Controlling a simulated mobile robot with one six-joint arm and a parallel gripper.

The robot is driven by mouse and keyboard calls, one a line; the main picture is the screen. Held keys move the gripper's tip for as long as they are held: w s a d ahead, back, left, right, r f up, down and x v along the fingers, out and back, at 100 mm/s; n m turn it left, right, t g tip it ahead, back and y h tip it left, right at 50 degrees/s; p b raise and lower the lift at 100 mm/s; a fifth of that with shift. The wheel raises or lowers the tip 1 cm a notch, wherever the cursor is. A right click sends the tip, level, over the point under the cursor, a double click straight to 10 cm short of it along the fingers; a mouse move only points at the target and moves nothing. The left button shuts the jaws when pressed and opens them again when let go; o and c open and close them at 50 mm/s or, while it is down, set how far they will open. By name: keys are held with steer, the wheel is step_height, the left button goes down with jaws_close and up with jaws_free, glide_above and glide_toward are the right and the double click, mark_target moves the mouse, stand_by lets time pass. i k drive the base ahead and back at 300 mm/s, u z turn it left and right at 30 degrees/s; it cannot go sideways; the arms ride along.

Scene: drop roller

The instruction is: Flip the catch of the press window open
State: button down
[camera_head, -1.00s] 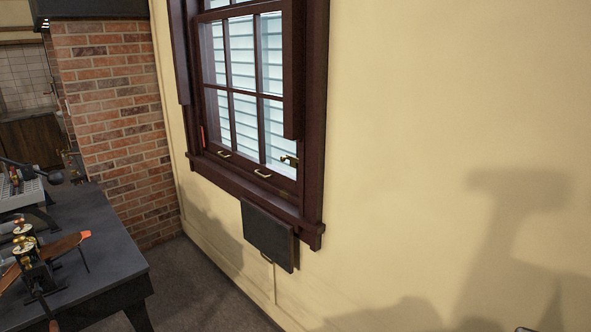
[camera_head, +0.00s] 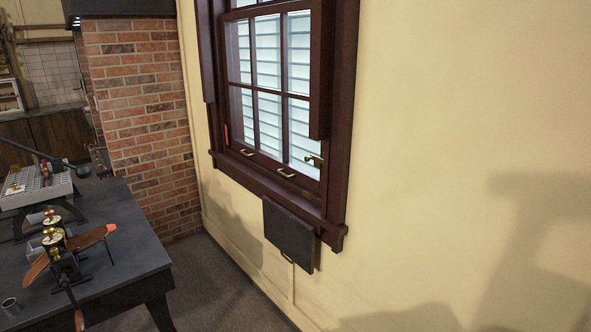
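The press window (camera_head: 272,95) is a dark red-brown sash window with several panes, set in the cream wall. Its lower sash sits down at the sill. A small brass catch (camera_head: 314,160) shows at the lower right of the sash; its exact position is too small to tell. Two brass pull handles are on the bottom rail, one at the left (camera_head: 247,153) and one near the middle (camera_head: 286,173). My gripper is not in view.
A dark panel (camera_head: 289,236) hangs below the sill (camera_head: 270,188). A dark table (camera_head: 130,262) with brass-topped equipment (camera_head: 58,247) stands at left, before a brick pillar (camera_head: 145,120). Grey floor (camera_head: 215,290) is clear between table and wall.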

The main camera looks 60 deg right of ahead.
mark_target(307, 159)
steer(key=i, duration=0.95)
steer(key=z, duration=0.05)
